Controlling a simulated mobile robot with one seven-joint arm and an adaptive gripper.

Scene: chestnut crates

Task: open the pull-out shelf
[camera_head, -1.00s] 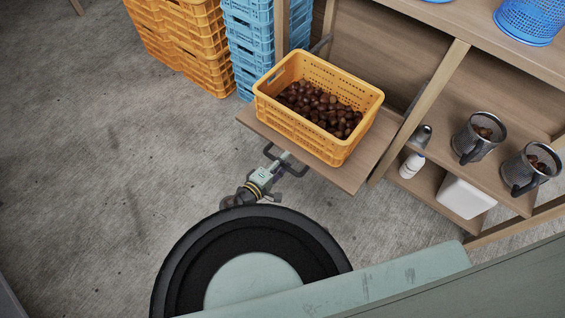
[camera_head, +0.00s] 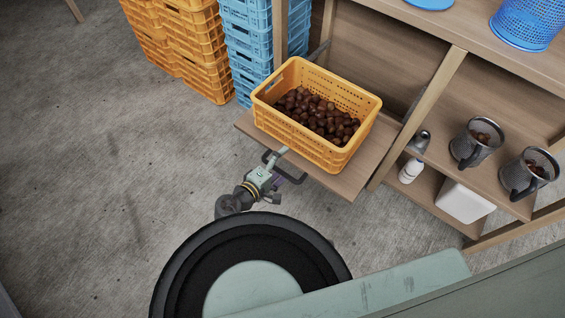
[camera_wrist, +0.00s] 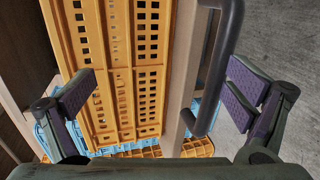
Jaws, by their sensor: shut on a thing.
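The pull-out shelf (camera_head: 352,182) is a brown wooden board that sticks out of the wooden rack. A yellow crate (camera_head: 300,140) of chestnuts (camera_head: 318,112) stands on it. A dark bar handle (camera_head: 299,180) is on the shelf's front edge. My gripper (camera_head: 279,156) is at this handle, low in front of the shelf. In the wrist view the handle (camera_wrist: 219,70) runs between the two fingers of my gripper (camera_wrist: 158,88), close to the right finger; my gripper is shut on it. The left finger looks apart from the bar. The crate's slotted wall (camera_wrist: 120,75) shows beyond.
Stacked orange crates (camera_head: 190,45) and blue crates (camera_head: 250,50) stand left of the rack. Mesh cups (camera_head: 475,143), a white bottle (camera_head: 411,171) and a white box (camera_head: 464,203) are on the rack's right shelves. The concrete floor at left is clear.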

